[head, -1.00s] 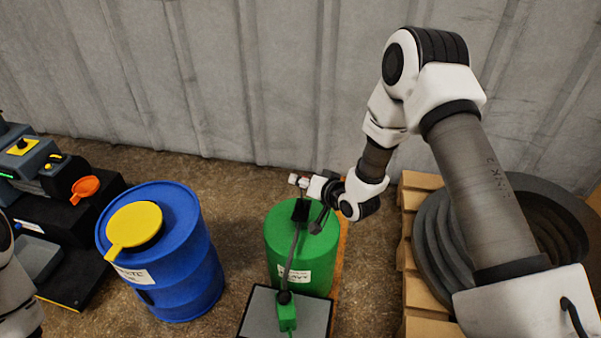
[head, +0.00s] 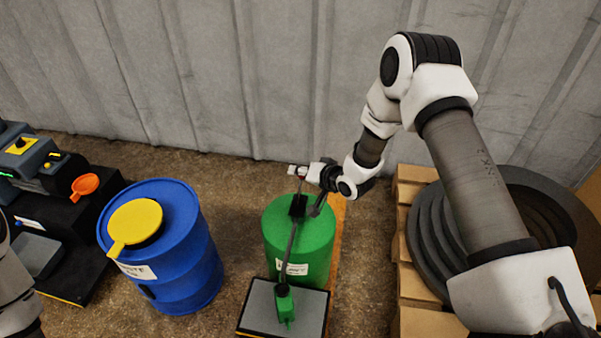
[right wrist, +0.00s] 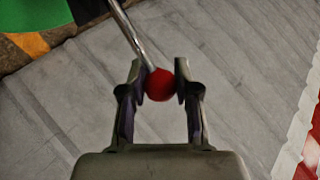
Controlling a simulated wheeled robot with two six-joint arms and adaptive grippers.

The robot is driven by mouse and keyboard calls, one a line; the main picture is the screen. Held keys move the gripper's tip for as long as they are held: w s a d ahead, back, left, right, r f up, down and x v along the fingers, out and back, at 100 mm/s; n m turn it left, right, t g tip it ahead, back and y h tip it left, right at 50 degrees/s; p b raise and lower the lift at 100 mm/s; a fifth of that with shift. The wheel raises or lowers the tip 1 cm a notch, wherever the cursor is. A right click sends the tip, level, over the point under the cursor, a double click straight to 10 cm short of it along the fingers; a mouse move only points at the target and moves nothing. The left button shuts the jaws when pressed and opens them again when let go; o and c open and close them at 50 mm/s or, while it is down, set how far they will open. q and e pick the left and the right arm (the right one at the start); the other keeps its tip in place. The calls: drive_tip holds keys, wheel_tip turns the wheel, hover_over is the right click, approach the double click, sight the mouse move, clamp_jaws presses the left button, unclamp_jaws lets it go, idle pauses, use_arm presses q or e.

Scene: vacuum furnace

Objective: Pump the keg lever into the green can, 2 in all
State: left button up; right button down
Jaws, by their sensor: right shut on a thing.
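The green keg (head: 315,240) stands upright in the middle of the head view, with a black pump head (head: 298,207) on top. A thin grey spout (head: 292,250) runs from the pump down to the small green can (head: 284,304). My right gripper (head: 300,171) is above and behind the keg top, shut on the lever's red knob (right wrist: 160,85). The lever's metal rod (right wrist: 127,32) runs from the knob toward the keg in the right wrist view. The can's inside is not readable. My left gripper is out of view.
The can stands on a grey-topped platform (head: 258,311). A wooden pallet (head: 407,255) bears dark coiled hose at right. A corrugated wall (head: 200,80) closes the back.

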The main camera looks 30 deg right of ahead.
drive_tip(key=shift+f, duration=0.1)
drive_tip(key=c, duration=0.8)
unclamp_jaws()
drive_tip(key=shift+d, duration=0.15)
drive_tip(key=v, duration=1.2)
drive_tip(key=shift+f, duration=0.1)
